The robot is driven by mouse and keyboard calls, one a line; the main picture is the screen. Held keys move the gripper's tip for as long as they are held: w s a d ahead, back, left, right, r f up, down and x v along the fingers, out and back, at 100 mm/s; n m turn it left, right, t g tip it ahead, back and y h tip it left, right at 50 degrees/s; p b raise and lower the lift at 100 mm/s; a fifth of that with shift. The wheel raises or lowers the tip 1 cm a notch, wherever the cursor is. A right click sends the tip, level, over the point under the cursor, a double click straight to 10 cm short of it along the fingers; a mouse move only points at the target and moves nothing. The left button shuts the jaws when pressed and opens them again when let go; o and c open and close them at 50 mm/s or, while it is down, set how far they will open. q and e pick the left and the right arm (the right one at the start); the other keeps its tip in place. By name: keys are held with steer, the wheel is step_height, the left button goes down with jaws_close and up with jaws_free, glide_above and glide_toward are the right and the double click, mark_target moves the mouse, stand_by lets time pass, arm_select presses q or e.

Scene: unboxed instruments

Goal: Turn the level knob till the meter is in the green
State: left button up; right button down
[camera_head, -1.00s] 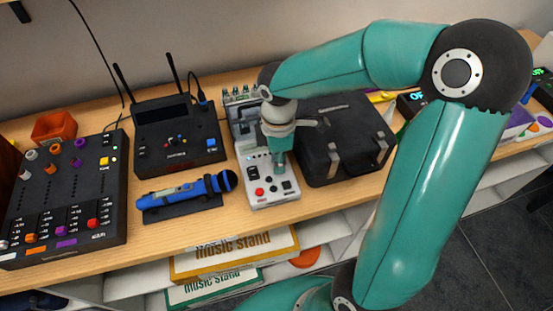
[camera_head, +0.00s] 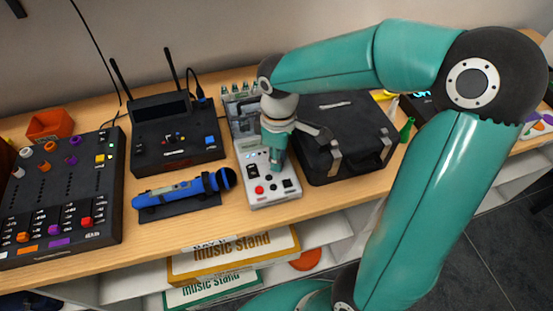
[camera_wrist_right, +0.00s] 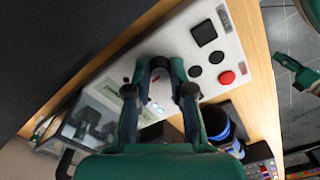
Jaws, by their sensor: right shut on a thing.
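The level knob (camera_wrist_right: 158,78) is a dark round part on a pale panel (camera_wrist_right: 180,38), largely hidden between my fingertips. My right gripper (camera_wrist_right: 160,72) is shut on it from above, and it also shows in the head view (camera_head: 275,163). The panel belongs to a light grey instrument (camera_head: 258,196) on the wooden table. It has a red button (camera_wrist_right: 226,77), dark round buttons and a square black switch (camera_wrist_right: 204,33). A clear-covered part (camera_wrist_right: 95,120) lies behind the fingers. I cannot make out the meter's reading.
A black case (camera_head: 340,130) stands close on the right. A blue microphone (camera_head: 180,191) lies on a dark stand to the left. Behind it is a black receiver (camera_head: 178,140) with two antennas; a mixer (camera_head: 62,200) is farther left. The table's front edge is near.

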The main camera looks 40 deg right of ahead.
steer(key=shift+w+d+r+m+b, duration=0.1)
steer(key=shift+m+b, duration=0.1)
steer(key=shift+m, duration=0.45)
steer(key=shift+w+m+b, duration=0.1)
steer(key=shift+m+b, duration=0.1)
steer(key=shift+m, duration=0.45)
steer(key=c, duration=1)
jaws_free()
steer(key=shift+s, duration=0.1)
step_height(320, 180, up, 12)
steer(key=shift+f, duration=0.1)
